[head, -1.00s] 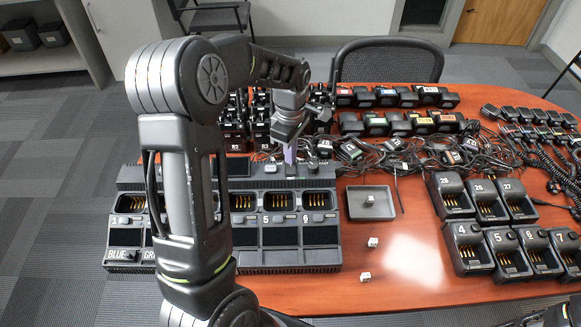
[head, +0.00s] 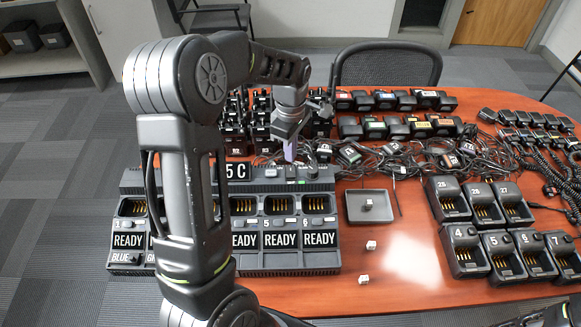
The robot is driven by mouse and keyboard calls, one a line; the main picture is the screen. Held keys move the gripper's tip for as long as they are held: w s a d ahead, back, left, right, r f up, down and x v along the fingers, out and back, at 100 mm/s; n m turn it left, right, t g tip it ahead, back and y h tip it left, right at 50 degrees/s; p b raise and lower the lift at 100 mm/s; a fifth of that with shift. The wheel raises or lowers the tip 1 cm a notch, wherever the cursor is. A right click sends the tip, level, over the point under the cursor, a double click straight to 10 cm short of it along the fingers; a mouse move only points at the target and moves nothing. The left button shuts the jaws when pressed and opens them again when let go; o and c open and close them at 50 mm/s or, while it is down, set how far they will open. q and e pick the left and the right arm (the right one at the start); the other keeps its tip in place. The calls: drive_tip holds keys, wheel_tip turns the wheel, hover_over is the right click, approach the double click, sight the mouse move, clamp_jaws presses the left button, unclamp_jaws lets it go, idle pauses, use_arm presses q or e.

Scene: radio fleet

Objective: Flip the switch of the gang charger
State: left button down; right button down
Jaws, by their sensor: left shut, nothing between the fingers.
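The gang charger (head: 290,262), a long dark unit with several charging bays, stands at the left of the table. Its lower panels now read READY, and a display on its back edge shows "5 C", partly hidden by my left arm. Small parts, with a switch likely among them, sit on its top rear edge (head: 309,171). My left gripper (head: 290,155) is shut and empty, pointing down just above that rear edge. I cannot tell whether its tip touches the charger. My left arm covers some of the charger's left bays. My right gripper does not show.
Single chargers (head: 466,252) stand at the right. Radios, cables and microphones fill the back.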

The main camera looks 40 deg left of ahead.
sight(291, 168)
use_arm(q)
drive_tip(key=shift+r+p, duration=1)
drive_tip(key=shift+r, duration=0.7)
